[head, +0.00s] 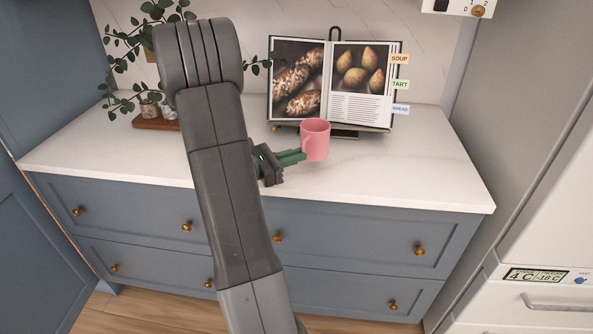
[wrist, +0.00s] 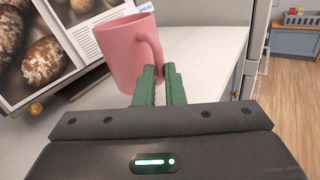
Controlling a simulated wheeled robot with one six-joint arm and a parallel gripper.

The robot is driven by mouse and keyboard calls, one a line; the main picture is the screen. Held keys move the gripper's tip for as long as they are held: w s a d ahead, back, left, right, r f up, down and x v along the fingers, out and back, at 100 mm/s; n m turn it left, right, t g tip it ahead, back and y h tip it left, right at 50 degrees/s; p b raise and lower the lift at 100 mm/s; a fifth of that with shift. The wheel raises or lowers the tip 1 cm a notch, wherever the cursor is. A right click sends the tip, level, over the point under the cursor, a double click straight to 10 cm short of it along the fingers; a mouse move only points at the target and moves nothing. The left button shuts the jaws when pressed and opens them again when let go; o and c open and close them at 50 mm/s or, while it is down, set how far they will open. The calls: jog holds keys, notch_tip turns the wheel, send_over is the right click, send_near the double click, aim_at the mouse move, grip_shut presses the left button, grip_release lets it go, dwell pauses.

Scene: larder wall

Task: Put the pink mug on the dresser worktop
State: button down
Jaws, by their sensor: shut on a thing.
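The pink mug (head: 316,139) is upright in front of the open cookbook, over the white dresser worktop (head: 400,165). My gripper (head: 302,156) reaches it from the left, its green fingers shut on the mug. In the wrist view the fingers (wrist: 160,80) close on the handle of the mug (wrist: 130,50), which points toward my gripper. I cannot tell whether the mug's base touches the worktop or hangs just above it.
An open cookbook (head: 361,85) on a stand is close behind the mug. A potted plant (head: 150,104) on a wooden board (head: 155,122) stands at the back left. The worktop's right side is clear. A white fridge (head: 555,240) stands at the right.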

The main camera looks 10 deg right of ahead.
jog(key=shift+f, duration=2.3)
jog(key=shift+f, duration=0.2)
jog(key=c, duration=1.5)
grip_release()
jog(key=shift+r, duration=0.2)
jog(key=b+v, duration=0.1)
jog(key=v, duration=1.1)
